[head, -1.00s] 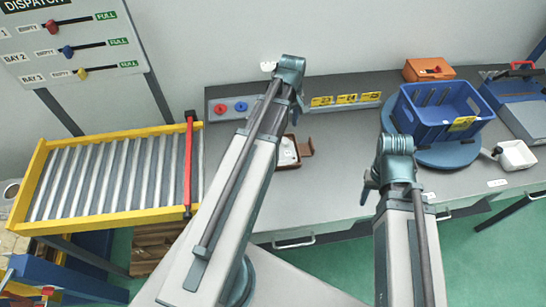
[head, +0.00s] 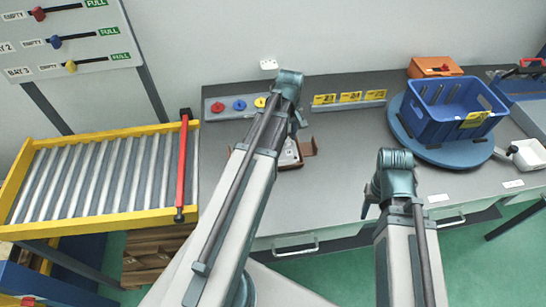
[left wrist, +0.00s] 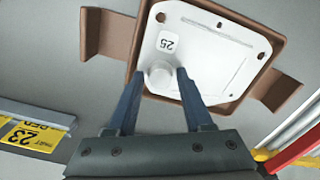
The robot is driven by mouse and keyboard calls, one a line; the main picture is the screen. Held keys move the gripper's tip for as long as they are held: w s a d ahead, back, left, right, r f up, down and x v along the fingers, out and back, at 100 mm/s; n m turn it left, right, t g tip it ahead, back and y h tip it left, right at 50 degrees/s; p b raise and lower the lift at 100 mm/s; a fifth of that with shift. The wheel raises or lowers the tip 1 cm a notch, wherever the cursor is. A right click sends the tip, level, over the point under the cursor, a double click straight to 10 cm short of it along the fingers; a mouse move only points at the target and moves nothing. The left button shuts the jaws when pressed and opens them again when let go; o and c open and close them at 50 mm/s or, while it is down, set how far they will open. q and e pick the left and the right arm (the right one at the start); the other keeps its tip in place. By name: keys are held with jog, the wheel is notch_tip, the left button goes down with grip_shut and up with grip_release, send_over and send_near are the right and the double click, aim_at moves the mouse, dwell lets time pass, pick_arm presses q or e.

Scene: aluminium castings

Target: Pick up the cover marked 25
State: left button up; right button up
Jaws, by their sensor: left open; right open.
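The cover marked 25 is a white plate (left wrist: 215,50) with rounded corners and a round knob. It lies in a brown tray (left wrist: 113,35) with side flaps. In the head view the cover (head: 290,154) shows only partly, behind my left arm. My left gripper (left wrist: 160,72) is open, with its fingertips on either side of the knob in the left wrist view; I cannot tell whether they touch it or how far above it they are. In the head view my left gripper (head: 301,121) is largely hidden by its own wrist. My right gripper (head: 368,206) is open and empty over the table's front edge.
A panel with red, blue and yellow knobs (head: 239,105) and a rail of yellow labels (head: 349,97) stand behind the tray. A blue crate (head: 430,131) sits on a blue turntable at right. A yellow-framed roller conveyor (head: 100,180) stands left. Table between tray and crate is clear.

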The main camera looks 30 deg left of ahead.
pick_arm(q)
jog(key=shift+f, duration=0.5)
pick_arm(e)
jog(key=shift+f, duration=0.45)
pick_arm(q)
jog(key=shift+r, duration=0.15)
pick_arm(e)
jog(key=shift+r, duration=0.1)
pick_arm(q)
jog(key=shift+c, duration=0.3)
grip_shut()
jog(key=shift+r, duration=0.1)
pick_arm(e)
jog(key=shift+r, duration=0.15)
